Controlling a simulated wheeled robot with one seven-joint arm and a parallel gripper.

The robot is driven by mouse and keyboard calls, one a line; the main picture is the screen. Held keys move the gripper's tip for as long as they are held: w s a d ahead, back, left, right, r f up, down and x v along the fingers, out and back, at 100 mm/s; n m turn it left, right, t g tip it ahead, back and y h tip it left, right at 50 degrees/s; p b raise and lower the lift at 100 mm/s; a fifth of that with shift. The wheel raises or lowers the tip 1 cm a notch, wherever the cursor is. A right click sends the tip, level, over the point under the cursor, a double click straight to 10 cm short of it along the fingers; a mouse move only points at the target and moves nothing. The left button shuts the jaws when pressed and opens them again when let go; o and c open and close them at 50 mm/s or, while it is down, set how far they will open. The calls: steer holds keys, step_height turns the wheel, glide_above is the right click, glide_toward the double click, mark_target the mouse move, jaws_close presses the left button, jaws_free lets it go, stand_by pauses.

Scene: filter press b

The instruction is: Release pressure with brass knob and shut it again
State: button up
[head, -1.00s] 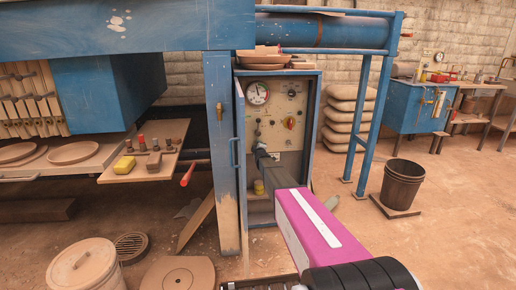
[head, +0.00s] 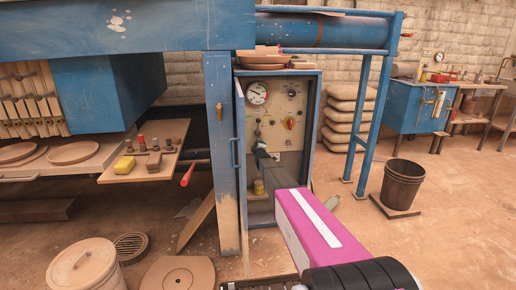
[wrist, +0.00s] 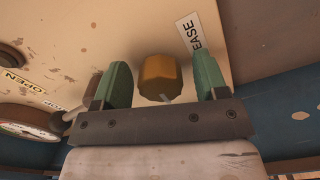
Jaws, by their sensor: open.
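The brass knob (wrist: 160,76) is a faceted, golden-brown knob on the beige panel, beside a partly hidden label ending in "EASE". My gripper (wrist: 163,80) is open, with one green fingertip on each side of the knob and a visible gap on both sides. In the head view my gripper (head: 262,152) is at the panel (head: 270,110) inside the blue cabinet, and the brass knob cannot be made out there. The round pressure gauge (head: 257,93) is at the panel's upper left.
A red and yellow knob (head: 290,123) is on the panel, right of my gripper. The cabinet door (head: 238,150) stands open at left beside a blue post (head: 221,150). A dark bucket (head: 402,183) stands on the floor at right.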

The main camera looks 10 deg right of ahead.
steer(key=s, duration=1)
steer(key=shift+s, duration=0.4)
